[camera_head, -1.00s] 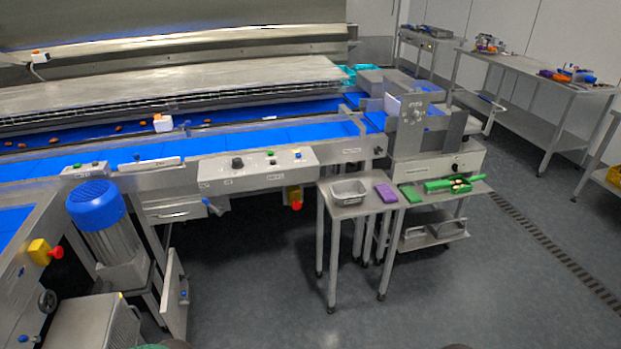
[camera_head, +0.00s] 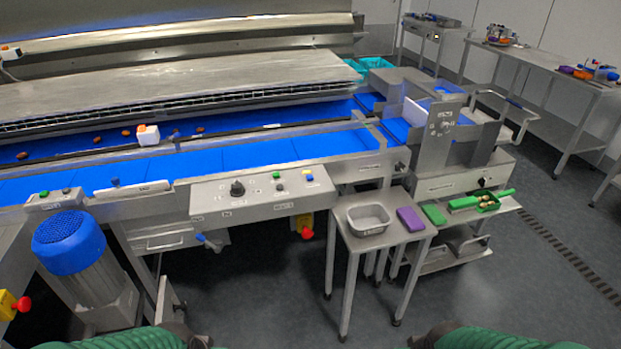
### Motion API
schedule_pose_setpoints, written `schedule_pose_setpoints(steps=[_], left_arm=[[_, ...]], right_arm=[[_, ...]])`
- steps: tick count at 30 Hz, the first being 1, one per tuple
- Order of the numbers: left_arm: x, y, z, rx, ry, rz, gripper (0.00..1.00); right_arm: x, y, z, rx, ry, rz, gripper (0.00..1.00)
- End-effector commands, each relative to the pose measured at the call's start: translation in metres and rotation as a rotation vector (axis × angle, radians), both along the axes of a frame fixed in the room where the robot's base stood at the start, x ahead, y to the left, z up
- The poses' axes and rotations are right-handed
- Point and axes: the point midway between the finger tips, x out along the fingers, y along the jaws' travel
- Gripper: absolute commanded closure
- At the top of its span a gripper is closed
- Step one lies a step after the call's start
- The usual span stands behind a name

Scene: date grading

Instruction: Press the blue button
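The grey control panel (camera_head: 260,205) is on the front of the conveyor, left of centre. A smaller control box (camera_head: 54,200) at the left has a green button and a dark or bluish button. My green-sleeved arms show at the bottom edge, well short of the panels. Neither gripper's fingers are in the picture.
A red emergency stop (camera_head: 306,232) hangs below the panel. A blue-topped motor (camera_head: 68,242) stands at the left. A small steel table (camera_head: 378,240) with a grey tray (camera_head: 368,219) and purple block (camera_head: 410,219) stands at the right. The floor in front is clear.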

Motion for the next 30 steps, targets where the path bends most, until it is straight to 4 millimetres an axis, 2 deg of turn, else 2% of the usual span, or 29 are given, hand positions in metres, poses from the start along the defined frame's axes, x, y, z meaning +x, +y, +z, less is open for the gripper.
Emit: schedule_pose_setpoints(steps=[1, 12, 30], left_arm=[[0.0001, 0.0001, -0.0001, 0.000, 0.000, 0.000, 0.54], [0.0003, 0.0001, 0.0000, 0.000, 0.000, 0.000, 1.00], [0.0003, 0.0001, 0.0000, 0.000, 0.000, 0.000, 1.00]], right_arm=[[0.0001, 0.0000, -0.0001, 0.000, 0.000, 0.000, 0.64], [0.0003, 0.0001, 0.0000, 0.000, 0.000, 0.000, 0.64], [0.0003, 0.0001, 0.0000, 0.000, 0.000, 0.000, 0.64]])
